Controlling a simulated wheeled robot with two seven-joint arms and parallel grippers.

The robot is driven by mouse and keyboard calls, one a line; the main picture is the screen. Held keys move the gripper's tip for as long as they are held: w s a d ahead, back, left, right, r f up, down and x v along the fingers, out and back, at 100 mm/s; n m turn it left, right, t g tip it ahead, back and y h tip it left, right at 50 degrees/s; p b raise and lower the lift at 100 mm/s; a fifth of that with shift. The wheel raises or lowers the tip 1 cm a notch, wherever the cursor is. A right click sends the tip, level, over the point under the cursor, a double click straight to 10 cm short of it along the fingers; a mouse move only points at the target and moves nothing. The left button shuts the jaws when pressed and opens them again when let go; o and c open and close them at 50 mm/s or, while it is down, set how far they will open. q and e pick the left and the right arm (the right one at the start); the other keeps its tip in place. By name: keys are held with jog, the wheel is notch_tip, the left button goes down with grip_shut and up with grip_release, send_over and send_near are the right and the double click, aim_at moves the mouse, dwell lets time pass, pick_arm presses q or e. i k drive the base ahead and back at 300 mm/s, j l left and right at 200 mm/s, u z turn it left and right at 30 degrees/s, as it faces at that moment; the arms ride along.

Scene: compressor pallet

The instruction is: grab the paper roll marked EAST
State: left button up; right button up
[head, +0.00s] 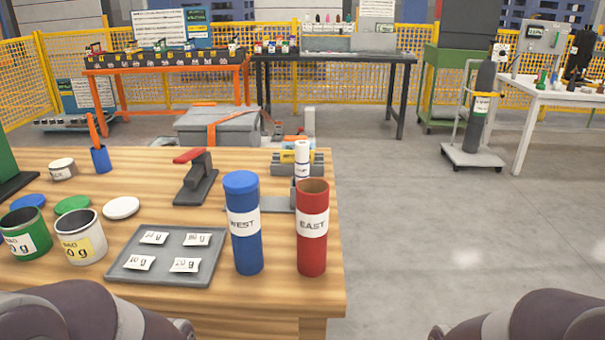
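The red cylinder marked EAST (312,248) stands upright near the front right corner of the wooden table. Its white label faces me, and its top shows a brown, apparently open end. A blue cylinder marked WEST (247,252), with a blue cap, stands upright just left of it, with a narrow gap between them. Parts of my arms show at the bottom left and bottom right edges, but neither gripper is in view. Nothing is seen touching the red cylinder.
A grey tray (167,266) with several labelled packets lies left of the blue cylinder. Tins and loose lids are further left. A red-handled press (197,180) and a white-topped cylinder (302,158) stand behind. Floor right of the wooden table (262,298) is clear.

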aim_at(301, 147)
jog(key=j+z, duration=0.3)
jog(key=k+j+z, duration=0.1)
jog(key=j+z, duration=0.2)
jog(key=j, duration=0.25)
jog(key=k+j+z, duration=0.1)
jog(key=j+z, duration=0.25)
jog(key=k+j+z, duration=0.15)
jog(key=j+z, duration=0.15)
jog(key=j, duration=0.1)
